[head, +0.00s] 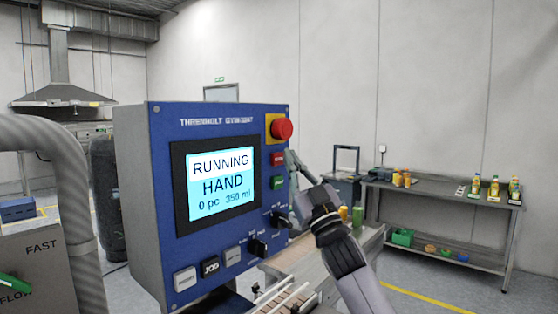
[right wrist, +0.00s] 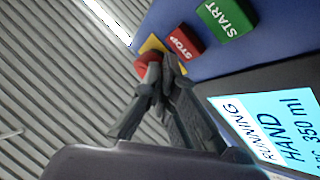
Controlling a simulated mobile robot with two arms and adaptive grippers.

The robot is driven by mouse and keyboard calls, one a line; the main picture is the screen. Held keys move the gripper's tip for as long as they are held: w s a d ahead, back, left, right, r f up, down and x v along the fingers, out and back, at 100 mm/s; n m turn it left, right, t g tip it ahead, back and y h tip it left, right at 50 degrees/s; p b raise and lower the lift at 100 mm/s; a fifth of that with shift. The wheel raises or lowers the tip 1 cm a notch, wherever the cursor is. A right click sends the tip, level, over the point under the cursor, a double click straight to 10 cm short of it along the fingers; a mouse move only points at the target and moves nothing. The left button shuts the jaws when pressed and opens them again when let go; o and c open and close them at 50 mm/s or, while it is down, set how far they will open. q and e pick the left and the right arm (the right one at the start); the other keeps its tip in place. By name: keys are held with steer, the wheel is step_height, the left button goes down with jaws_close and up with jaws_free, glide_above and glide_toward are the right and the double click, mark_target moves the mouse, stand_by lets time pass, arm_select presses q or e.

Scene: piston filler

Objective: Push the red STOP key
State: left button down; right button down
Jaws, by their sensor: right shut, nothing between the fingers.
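The red STOP key (head: 278,159) is on the front of the blue control panel (head: 215,121), just above the green START key (head: 278,182). In the right wrist view the STOP key (right wrist: 183,42) shows beside the START key (right wrist: 226,18). My right gripper (head: 291,155) is shut and empty, its fingertips close to the STOP key's right side. In the right wrist view its fingertips (right wrist: 164,65) partly cover the red mushroom button; contact with the STOP key cannot be told. The screen (head: 221,187) reads RUNNING, HAND, 0 pc, 350 ml. My left gripper is not in view.
The red mushroom button (head: 282,129) on its yellow plate sits right above the STOP key. Rotary knobs (head: 257,246) and square keys (head: 185,279) are lower on the panel. A conveyor (head: 290,293) runs below. A grey bench (head: 440,192) with bottles stands at the back right.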

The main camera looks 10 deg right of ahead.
steer(key=shift+w+a, duration=0.1)
steer(key=shift+w+a, duration=0.2)
steer(key=shift+w, duration=0.05)
steer(key=shift+w+a, duration=0.25)
steer(key=shift+w, duration=0.05)
stand_by(1.0)
steer(key=shift+s+d, duration=0.55)
steer(key=shift+s, duration=0.05)
steer(key=shift+s, duration=0.1)
stand_by(0.3)
steer(key=s+d, duration=0.1)
steer(key=s, duration=0.1)
steer(key=s+d, duration=0.1)
steer(key=d, duration=0.1)
steer(key=shift+s+p, duration=0.4)
steer(key=shift+f, duration=0.1)
